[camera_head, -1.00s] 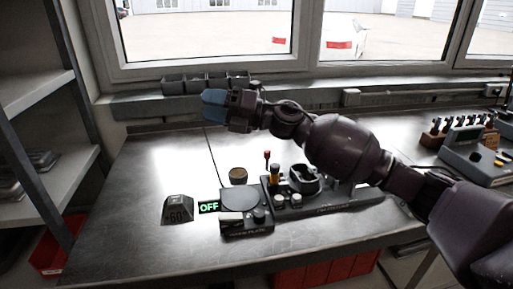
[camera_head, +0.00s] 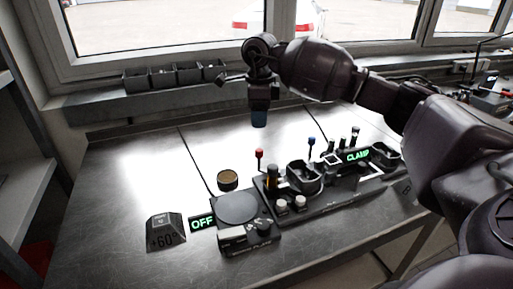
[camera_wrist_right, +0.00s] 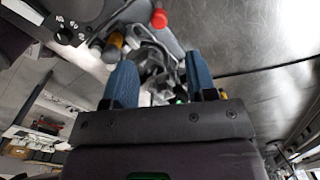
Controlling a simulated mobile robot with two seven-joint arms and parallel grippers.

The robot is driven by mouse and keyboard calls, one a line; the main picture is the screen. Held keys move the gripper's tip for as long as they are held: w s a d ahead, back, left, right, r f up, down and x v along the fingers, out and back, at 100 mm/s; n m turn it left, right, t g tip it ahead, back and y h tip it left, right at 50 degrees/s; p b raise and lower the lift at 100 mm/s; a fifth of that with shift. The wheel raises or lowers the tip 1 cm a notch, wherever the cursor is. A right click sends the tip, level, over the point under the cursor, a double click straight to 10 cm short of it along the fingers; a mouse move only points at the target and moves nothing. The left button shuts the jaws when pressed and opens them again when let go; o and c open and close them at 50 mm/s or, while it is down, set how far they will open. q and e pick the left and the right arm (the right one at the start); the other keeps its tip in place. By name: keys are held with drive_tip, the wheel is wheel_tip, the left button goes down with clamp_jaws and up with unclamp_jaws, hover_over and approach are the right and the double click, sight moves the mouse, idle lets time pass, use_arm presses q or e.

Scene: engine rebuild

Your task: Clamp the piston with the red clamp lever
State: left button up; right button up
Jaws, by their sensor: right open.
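The red clamp lever (camera_head: 259,154) stands upright with a red knob on a thin stem, at the back left of the black fixture (camera_head: 335,197). Its red knob (camera_wrist_right: 159,18) also shows at the top of the right wrist view. A dark round holder (camera_head: 304,179) sits on the fixture; I cannot tell for certain which part is the piston. My right gripper (camera_head: 260,119) points down, open and empty, above and behind the red lever, apart from it. Its blue fingers stand apart in the right wrist view (camera_wrist_right: 162,84). My left gripper is out of view.
A hot plate (camera_head: 238,208) with a green OFF sign (camera_head: 202,223) is left of the fixture. A brass-topped cup (camera_head: 228,180) stands behind it. A blue-knobbed lever (camera_head: 311,141) and a green CLAMP sign (camera_head: 357,155) are right. The left bench is mostly clear.

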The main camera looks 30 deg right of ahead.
sight(259, 149)
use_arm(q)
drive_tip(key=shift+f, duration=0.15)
use_arm(e)
wheel_tip(259, 149, down, 11)
drive_tip(key=shift+r, duration=0.1)
idle(0.3)
drive_tip(key=shift+c, duration=0.2)
drive_tip(key=c, duration=0.9)
